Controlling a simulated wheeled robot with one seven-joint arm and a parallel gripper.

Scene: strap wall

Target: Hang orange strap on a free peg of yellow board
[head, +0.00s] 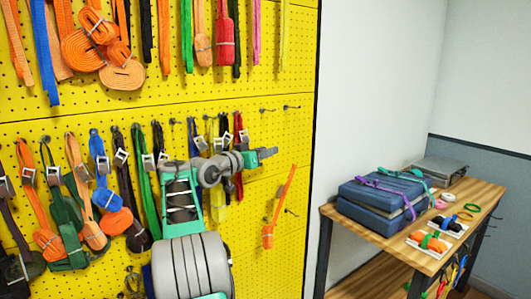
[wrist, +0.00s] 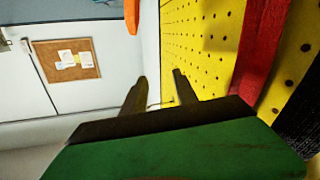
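The orange strap (head: 283,200) shows in the head view at the lower right part of the yellow board (head: 215,105). It is tilted, with its bundled end low and its straight end up to the right. I cannot tell what holds it up. A piece of orange (wrist: 131,15) shows at the top edge of the wrist view. My gripper (head: 273,153) is above and left of the strap, apart from it. In the wrist view my gripper (wrist: 160,82) is open, with nothing held between the fingers. Bare pegs (head: 292,107) stick out of the board above my gripper.
Many straps hang in rows on the board's left and top. A red strap (wrist: 262,45) is close to the right of my gripper in the wrist view. A wooden table (head: 345,217) with blue cases (head: 380,205) stands at the right. A white wall (head: 375,80) adjoins the board.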

